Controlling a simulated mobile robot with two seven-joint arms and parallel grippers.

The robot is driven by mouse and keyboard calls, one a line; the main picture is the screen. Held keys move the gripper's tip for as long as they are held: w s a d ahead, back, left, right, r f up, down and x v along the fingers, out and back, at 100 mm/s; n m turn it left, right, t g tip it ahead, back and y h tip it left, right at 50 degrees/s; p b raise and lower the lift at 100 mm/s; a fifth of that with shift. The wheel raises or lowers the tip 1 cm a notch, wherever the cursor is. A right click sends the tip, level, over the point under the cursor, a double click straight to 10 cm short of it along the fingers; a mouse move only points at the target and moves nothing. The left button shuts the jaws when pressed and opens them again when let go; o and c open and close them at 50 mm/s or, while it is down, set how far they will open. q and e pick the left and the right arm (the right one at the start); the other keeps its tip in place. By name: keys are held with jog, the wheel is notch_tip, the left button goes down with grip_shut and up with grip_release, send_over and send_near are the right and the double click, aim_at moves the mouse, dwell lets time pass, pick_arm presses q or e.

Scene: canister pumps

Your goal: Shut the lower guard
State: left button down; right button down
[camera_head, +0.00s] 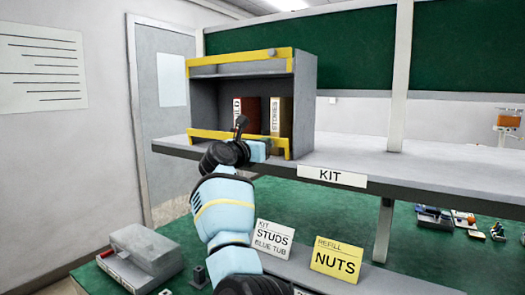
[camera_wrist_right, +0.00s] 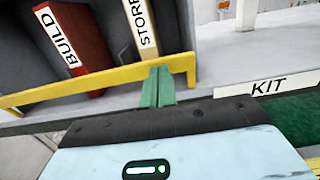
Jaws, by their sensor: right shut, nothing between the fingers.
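The grey shelf box (camera_head: 304,100) has a yellow upper guard (camera_head: 230,64) across its top and a yellow lower guard (camera_head: 205,134) low across its front. The lower guard also shows in the wrist view (camera_wrist_right: 95,85), running in front of the books. My right gripper (camera_head: 258,150) is at the lower guard, towards its right part. In the wrist view its green fingers (camera_wrist_right: 158,86) are together and empty, overlapping the bar; I cannot tell whether they touch it. My arm hides part of the bar in the head view. My left gripper is out of view.
Two books, BUILD (camera_wrist_right: 75,40) and STORES (camera_head: 276,118), stand inside the box. The shelf (camera_head: 420,172) carries a KIT label (camera_head: 332,176) and is clear to the right. Below are STUDS (camera_head: 272,238) and NUTS (camera_head: 336,260) signs and a grey case (camera_head: 146,250).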

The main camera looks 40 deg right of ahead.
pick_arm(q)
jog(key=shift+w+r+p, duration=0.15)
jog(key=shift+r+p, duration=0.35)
pick_arm(e)
jog(key=shift+w+d+r+y, duration=0.25)
jog(key=shift+d+r+y, duration=0.35)
jog(key=shift+d+r, duration=0.5)
jog(key=shift+d, duration=0.1)
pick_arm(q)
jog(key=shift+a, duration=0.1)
